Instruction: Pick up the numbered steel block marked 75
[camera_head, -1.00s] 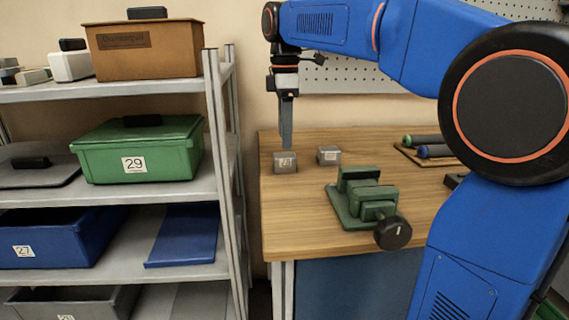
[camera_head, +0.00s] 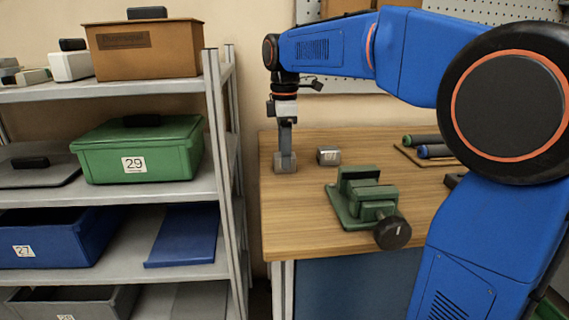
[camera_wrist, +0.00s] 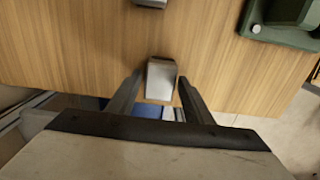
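A small grey steel block (camera_head: 285,167) stands near the left edge of the wooden bench. My gripper (camera_head: 285,154) is lowered over it, and its finger covers the front number, so I cannot read it now. In the wrist view my gripper (camera_wrist: 160,80) is open, with one finger on each side of the block (camera_wrist: 160,82) and a small gap on both sides. A second grey block (camera_head: 329,156) with a white number label, too small to read surely, stands to the right. Its edge shows at the top of the wrist view (camera_wrist: 150,2).
A green vise (camera_head: 362,197) stands right of the blocks on the bench (camera_head: 300,225). A board with dark rollers (camera_head: 430,146) lies farther right. A shelf rack with a green bin (camera_head: 165,150) and a blue bin (camera_head: 60,238) stands to the left. The front left bench top is clear.

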